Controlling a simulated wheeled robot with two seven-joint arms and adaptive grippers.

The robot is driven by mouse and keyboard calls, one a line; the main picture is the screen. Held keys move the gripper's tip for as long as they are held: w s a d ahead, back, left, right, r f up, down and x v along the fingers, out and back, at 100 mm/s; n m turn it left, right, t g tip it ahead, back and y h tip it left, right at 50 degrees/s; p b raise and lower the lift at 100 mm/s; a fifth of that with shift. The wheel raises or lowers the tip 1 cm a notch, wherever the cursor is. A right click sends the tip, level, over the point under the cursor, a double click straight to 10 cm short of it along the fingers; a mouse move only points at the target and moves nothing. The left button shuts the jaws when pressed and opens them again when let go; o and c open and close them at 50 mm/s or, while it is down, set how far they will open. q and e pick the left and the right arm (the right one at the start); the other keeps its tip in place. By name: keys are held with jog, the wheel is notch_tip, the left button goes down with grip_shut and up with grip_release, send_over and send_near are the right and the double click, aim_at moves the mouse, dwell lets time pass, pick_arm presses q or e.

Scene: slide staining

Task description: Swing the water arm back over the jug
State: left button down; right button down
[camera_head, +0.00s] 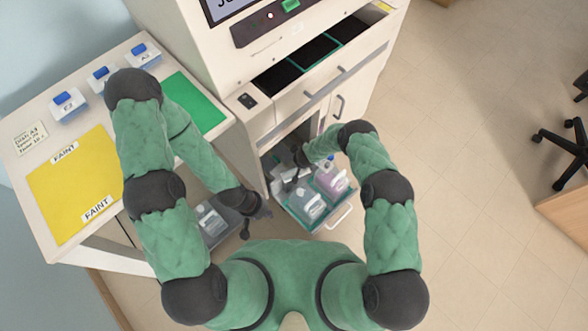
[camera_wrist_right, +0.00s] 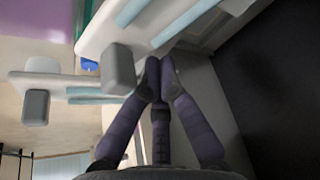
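In the head view, a pull-out tray (camera_head: 321,226) with a teal rim holds a pale grey jug (camera_head: 306,204) and a pink-purple jug (camera_head: 332,184). My right gripper (camera_head: 298,160) reaches into the opening at the back of this tray, behind the jugs. In the right wrist view its dark fingers (camera_wrist_right: 160,66) come together at the tips, near pale bars and grey blocks. I cannot make out the water arm clearly; anything between the tips is hidden. My left gripper (camera_head: 257,222) has its fingers spread, empty, left of the tray.
The side table holds a yellow mat (camera_head: 78,185), a green mat (camera_head: 194,103) and blue-lidded jars (camera_head: 68,104). The cabinet (camera_head: 255,125) rises above the tray. Floor at right is clear near the cabinet.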

aim_at(307, 173)
jog(key=shift+s+d+p, duration=0.7)
jog(key=shift+s+d, duration=0.3)
jog(key=shift+d, duration=0.1)
jog(key=shift+s+d, duration=0.1)
jog(key=shift+s, duration=0.1)
jog(key=shift+s+d+p, duration=0.3)
jog(key=shift+s+p, duration=0.1)
jog(key=shift+s, duration=0.35)
jog(key=shift+s+d+p, duration=0.25)
jog(key=shift+s+p, duration=0.15)
jog(key=shift+s, duration=0.3)
jog(key=shift+s+d, duration=0.1)
jog(key=shift+s, duration=0.4)
